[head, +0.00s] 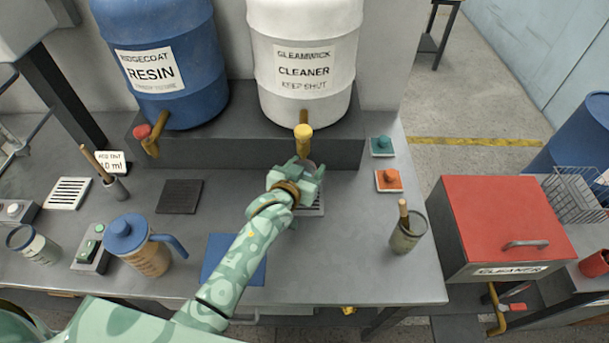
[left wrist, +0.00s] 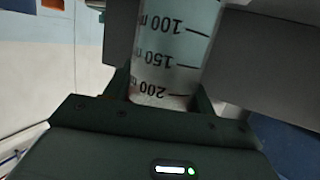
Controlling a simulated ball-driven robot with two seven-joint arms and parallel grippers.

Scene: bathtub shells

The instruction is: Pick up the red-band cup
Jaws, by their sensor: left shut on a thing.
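My left gripper (head: 306,171) reaches over the bench to just below the yellow tap of the white cleaner drum. In the left wrist view it is shut on a clear graduated cup (left wrist: 178,50), with marks for 100, 150 and 200 showing upside down. A faint reddish tint shows near the 200 mark, but a clear red band cannot be made out. In the head view the cup is mostly hidden by the gripper. A slotted drip grate (head: 312,208) lies under the gripper. My right gripper is not in view.
The white drum (head: 305,95) and blue resin drum (head: 168,100) stand on a raised shelf behind. A blue-lidded jug (head: 145,258) and a clear cup (head: 35,245) stand left. A brush pot (head: 405,238) stands right. The bench between gripper and brush pot is clear.

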